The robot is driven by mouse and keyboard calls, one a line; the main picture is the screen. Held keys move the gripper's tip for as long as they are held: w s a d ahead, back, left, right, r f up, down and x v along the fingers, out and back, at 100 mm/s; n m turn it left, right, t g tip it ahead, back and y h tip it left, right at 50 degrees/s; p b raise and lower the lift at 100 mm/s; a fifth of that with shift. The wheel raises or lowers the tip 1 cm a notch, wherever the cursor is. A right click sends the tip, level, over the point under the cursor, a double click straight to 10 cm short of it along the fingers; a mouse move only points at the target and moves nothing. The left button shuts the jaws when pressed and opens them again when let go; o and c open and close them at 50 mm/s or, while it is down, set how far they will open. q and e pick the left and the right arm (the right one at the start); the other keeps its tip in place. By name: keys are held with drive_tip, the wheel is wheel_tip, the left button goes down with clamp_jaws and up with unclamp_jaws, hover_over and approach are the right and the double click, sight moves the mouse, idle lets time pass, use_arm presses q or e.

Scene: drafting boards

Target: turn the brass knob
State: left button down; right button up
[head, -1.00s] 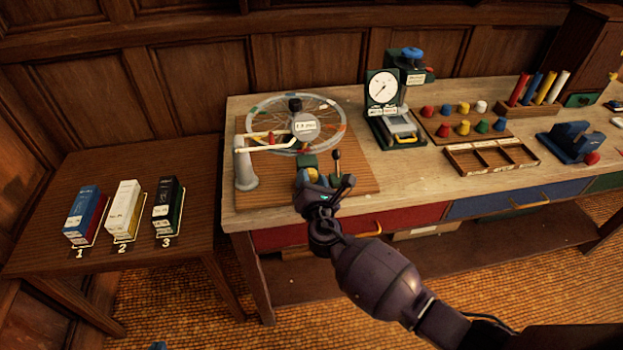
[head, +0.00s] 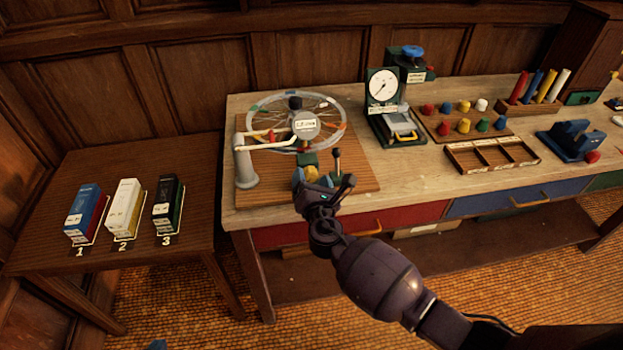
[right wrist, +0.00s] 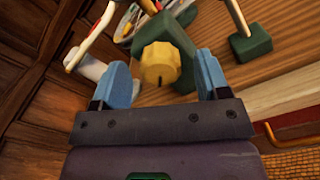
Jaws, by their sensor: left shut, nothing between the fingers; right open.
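The brass knob (right wrist: 160,64) is yellow and ribbed, on the front of a green block (right wrist: 165,33). In the head view the knob (head: 311,173) shows at the front of the wheel stand's wooden board. My right gripper (right wrist: 162,76) is open, its blue fingers on either side of the knob. A gap shows between each finger and the knob in the right wrist view. My right gripper (head: 323,182) also shows over the board's front edge in the head view. Only a blue tip of my left gripper (head: 157,345) shows at the bottom edge; it is shut and empty.
A spoked wheel (head: 265,103) with a white-arm bracket stands behind the knob. A black-tipped lever (head: 336,160) stands close to its right. A gauge (head: 382,87) is further right. Three boxes stand on the left table (head: 130,160).

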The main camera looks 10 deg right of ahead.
use_arm(q)
drive_tip(key=shift+w+b, duration=0.2)
drive_tip(key=shift+b, duration=0.2)
use_arm(e)
drive_tip(key=s, duration=1)
drive_tip(key=shift+s+d, duration=0.15)
drive_tip(key=shift+d, duration=0.05)
use_arm(q)
drive_tip(key=shift+f, duration=0.2)
drive_tip(key=shift+w+d+f+b, duration=0.1)
drive_tip(key=shift+w+f+b, duration=0.3)
drive_tip(key=shift+b, duration=0.6)
use_arm(e)
drive_tip(key=s+d+f+m+g, duration=0.3)
drive_tip(key=s+d+f+m, duration=0.4)
drive_tip(key=m, duration=0.7)
drive_tip(key=s+d+f+m+g, duration=0.3)
drive_tip(key=s+d+f+m, duration=0.4)
drive_tip(key=s+d+m, duration=0.5)
drive_tip(key=m, duration=0.3)
drive_tip(key=shift+s+d+h, duration=0.15)
drive_tip(key=shift+s+h, duration=0.15)
drive_tip(key=shift+h, duration=0.1)
